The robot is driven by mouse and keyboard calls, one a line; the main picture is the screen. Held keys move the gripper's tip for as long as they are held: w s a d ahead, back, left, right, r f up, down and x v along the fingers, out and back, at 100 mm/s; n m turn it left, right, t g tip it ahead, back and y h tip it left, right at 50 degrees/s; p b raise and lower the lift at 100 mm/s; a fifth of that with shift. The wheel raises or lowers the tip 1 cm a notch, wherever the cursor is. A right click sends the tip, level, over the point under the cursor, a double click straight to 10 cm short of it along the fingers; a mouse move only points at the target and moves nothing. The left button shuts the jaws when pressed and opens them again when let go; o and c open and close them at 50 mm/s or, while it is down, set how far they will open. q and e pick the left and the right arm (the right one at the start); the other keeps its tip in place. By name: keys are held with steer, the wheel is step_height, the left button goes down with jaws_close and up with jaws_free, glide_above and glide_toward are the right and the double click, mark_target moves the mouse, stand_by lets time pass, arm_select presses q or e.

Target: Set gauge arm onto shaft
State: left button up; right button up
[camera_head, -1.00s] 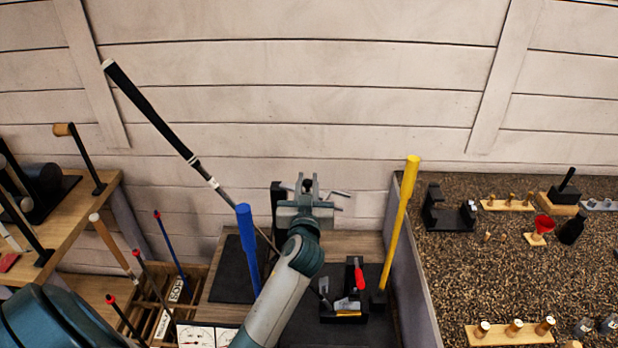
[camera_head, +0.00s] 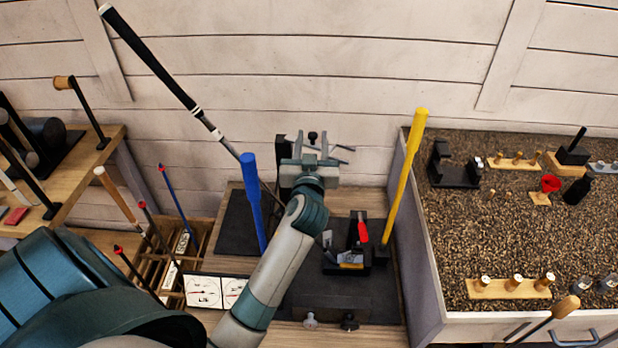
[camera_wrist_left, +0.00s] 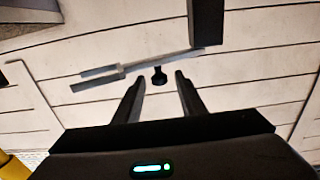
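The golf club shaft (camera_head: 224,142) slopes from its black grip (camera_head: 150,58) at the upper left down behind my left arm. The gauge arm appears to be the grey forked bar (camera_head: 341,149) beside a black post (camera_head: 283,150). In the left wrist view, the grey bar (camera_wrist_left: 103,78) crosses beyond the fingers, and a black knob (camera_wrist_left: 159,76) shows between and beyond the fingertips. My left gripper (camera_head: 312,158) is at this fixture, open and apparently empty (camera_wrist_left: 160,82). Its contact with the knob cannot be told. My right gripper is out of view.
A blue stick (camera_head: 251,200) stands left of my left arm, and a yellow stick (camera_head: 405,175) stands to its right. A black tool holder (camera_head: 345,266) is on the bench. A gravel-topped bench (camera_head: 480,245) is at right, and a wooden shelf (camera_head: 90,150) at left.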

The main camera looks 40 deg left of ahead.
arm_select(q)
steer(key=b+v, duration=0.4)
steer(key=v, duration=1.1)
steer(key=shift+s, duration=0.1)
